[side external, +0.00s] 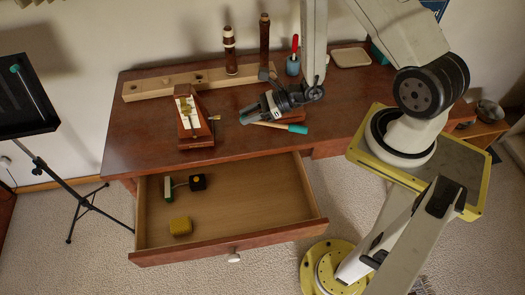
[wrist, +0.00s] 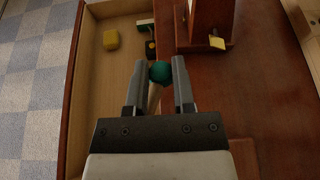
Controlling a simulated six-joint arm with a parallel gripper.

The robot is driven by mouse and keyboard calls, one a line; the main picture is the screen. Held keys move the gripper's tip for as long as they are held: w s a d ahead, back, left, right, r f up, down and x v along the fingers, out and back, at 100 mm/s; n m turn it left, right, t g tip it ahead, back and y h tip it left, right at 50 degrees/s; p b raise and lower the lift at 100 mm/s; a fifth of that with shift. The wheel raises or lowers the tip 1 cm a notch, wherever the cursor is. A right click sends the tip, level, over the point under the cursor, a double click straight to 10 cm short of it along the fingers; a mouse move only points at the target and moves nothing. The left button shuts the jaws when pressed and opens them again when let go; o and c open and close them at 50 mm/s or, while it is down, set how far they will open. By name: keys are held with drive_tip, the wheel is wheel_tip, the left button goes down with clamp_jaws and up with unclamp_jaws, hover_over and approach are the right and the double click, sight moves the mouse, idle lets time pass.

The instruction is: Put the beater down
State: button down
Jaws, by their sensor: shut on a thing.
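The beater has a teal ball head (wrist: 160,73) on a pale stick, and a teal grip (side external: 297,129) at its other end. My gripper (side external: 250,114) is shut on the beater, low at the front part of the desk. In the wrist view the ball head shows between the fingertips of my gripper (wrist: 159,62), with the pale stick running back under the gripper body. The beater lies roughly sideways in the side view, its grip to the right. I cannot tell whether it touches the desktop. Part of the stick is hidden by the gripper.
A metronome (side external: 201,124) stands left of my gripper. A long wooden rack (side external: 150,89) with upright woodwind pieces is behind. A cup (side external: 293,66) and a tray (side external: 350,57) are at the back. The open drawer (side external: 255,200) below holds a yellow block (side external: 180,226) and small items.

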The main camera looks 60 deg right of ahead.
drive_tip(key=w+d+r+m+t+h, duration=0.1)
drive_tip(key=w+r, duration=0.3)
drive_tip(key=r, duration=0.3)
drive_tip(key=w+d+r+m+t+h, duration=0.1)
drive_tip(key=w+r+m, duration=0.1)
drive_tip(key=w+r, duration=0.2)
drive_tip(key=shift+w+r+h, duration=0.3)
drive_tip(key=shift+r+h, duration=0.1)
drive_tip(key=shift+r, duration=1)
drive_tip(key=shift+d, duration=0.1)
wheel_tip(320, 180, up, 10)
drive_tip(key=w+m+t+h, duration=0.1)
drive_tip(key=w+m+h, duration=0.1)
drive_tip(key=shift+r+h, duration=0.15)
drive_tip(key=shift+h, duration=0.15)
